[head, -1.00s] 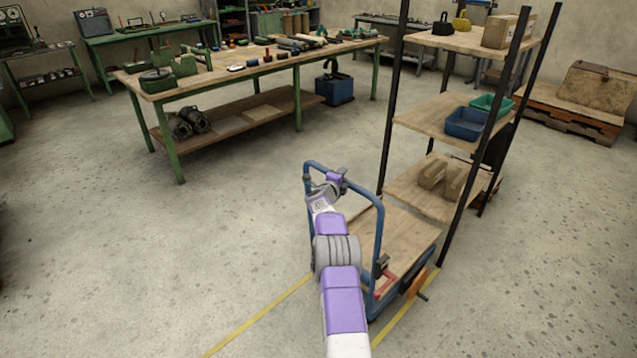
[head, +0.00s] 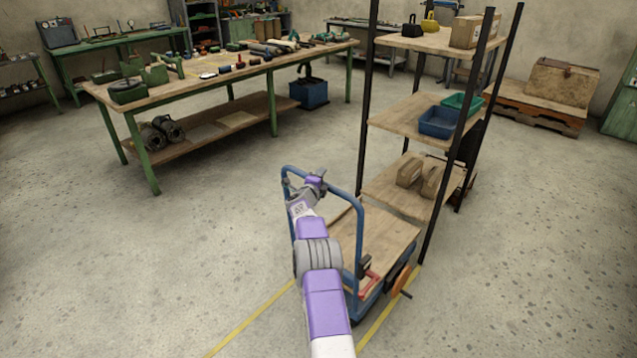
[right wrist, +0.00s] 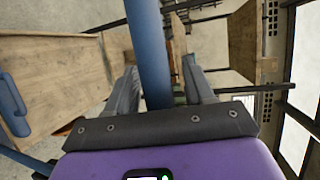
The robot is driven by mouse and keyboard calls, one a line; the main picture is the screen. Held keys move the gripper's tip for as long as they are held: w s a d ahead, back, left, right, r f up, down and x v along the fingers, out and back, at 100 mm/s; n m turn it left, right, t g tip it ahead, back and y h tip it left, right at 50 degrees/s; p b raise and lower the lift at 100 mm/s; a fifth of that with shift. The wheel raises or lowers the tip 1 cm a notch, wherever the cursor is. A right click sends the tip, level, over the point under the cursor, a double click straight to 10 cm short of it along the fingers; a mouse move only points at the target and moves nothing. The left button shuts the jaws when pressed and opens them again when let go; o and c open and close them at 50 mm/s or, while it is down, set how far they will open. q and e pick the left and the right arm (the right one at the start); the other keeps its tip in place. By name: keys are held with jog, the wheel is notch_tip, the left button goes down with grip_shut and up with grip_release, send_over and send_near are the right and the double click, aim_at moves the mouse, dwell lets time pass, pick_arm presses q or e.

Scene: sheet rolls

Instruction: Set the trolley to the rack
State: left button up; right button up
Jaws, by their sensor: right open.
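The trolley has a wooden deck (head: 385,243) and a blue tubular handle (head: 328,188). It stands on the floor in front of the rack, close to the rack's lower shelf. The rack has black posts (head: 442,190) and wooden shelves (head: 395,118). My right gripper (head: 314,183) is at the trolley handle, near its upper left part. In the right wrist view, a blue handle tube (right wrist: 150,60) passes between the open fingers, with gaps visible on both sides. My left gripper is not in view.
Yellow floor lines (head: 250,320) run beside the trolley. A red part (head: 369,284) and an orange part (head: 402,281) sit at its near end. A green-legged workbench (head: 230,75) stands behind, at left. Floor at left and right is clear.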

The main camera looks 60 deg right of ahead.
jog(key=v, duration=0.7)
jog(key=shift+r, duration=0.15)
jog(key=shift+s+a, duration=0.1)
jog(key=shift+a, duration=0.05)
dwell(0.5)
